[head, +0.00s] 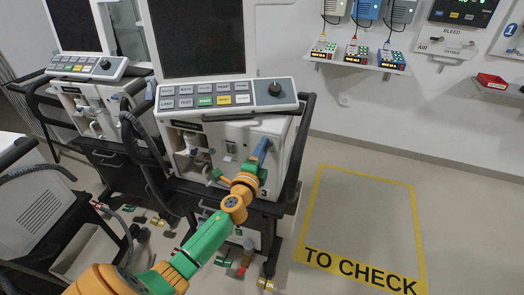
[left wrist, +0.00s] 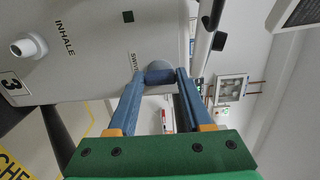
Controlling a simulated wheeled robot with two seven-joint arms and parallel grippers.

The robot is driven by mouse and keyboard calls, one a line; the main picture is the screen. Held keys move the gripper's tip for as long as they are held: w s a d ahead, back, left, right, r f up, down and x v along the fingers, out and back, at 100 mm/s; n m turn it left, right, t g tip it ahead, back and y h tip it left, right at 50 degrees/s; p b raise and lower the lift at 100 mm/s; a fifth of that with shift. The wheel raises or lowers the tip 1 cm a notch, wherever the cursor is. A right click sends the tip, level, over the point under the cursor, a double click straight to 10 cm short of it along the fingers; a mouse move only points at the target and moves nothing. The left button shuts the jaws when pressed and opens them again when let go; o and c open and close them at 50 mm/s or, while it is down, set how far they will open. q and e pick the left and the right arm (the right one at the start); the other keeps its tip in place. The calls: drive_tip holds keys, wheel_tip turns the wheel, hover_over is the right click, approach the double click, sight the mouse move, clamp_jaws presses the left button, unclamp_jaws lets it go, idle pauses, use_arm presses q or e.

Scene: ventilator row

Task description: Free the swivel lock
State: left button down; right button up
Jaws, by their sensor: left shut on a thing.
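The ventilator (head: 225,135) marked 3 stands in the middle of the head view, with a keyed panel and a dark screen above. My left gripper (head: 262,149) reaches the right part of its front. A white INHALE port (left wrist: 28,47) is on the same face. My right gripper is not in view.
A second ventilator (head: 75,95) stands close on the left. A yellow floor outline (head: 318,200) reading TO CHECK encloses bare floor at the right. Several small coloured parts lie on the floor below the ventilators. A wall shelf (head: 355,63) holds several small devices.

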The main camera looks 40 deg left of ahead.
use_arm(q)
drive_tip(key=shift+c, duration=1.6)
unclamp_jaws()
drive_tip(key=v, duration=0.7)
drive_tip(key=shift+a, duration=0.1)
